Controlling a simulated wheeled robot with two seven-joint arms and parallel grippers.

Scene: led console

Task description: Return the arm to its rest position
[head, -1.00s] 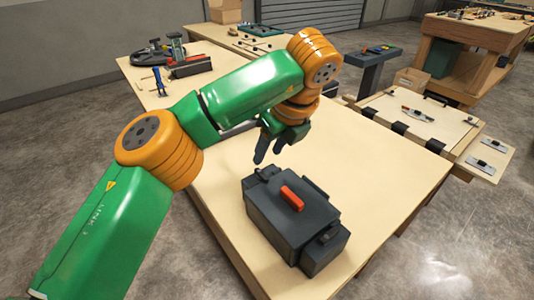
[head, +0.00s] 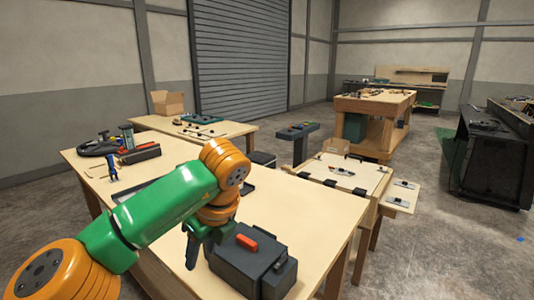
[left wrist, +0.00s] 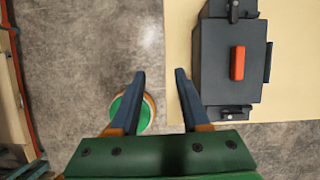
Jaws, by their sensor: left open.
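My left arm comes in from the lower left of the head view, green with orange joints. Its gripper (head: 194,250) points down at the left of a dark grey case (head: 268,276) with a red-orange handle (head: 246,242). In the left wrist view the fingers (left wrist: 160,75) are apart with nothing between them, over floor beside the table edge. The case (left wrist: 216,75) lies to their right there, not touched, with its handle (left wrist: 238,63) on top. My right gripper is not in view.
The case stands on a wooden table (head: 310,215). Tools lie at that table's far left. Open floor lies to the right.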

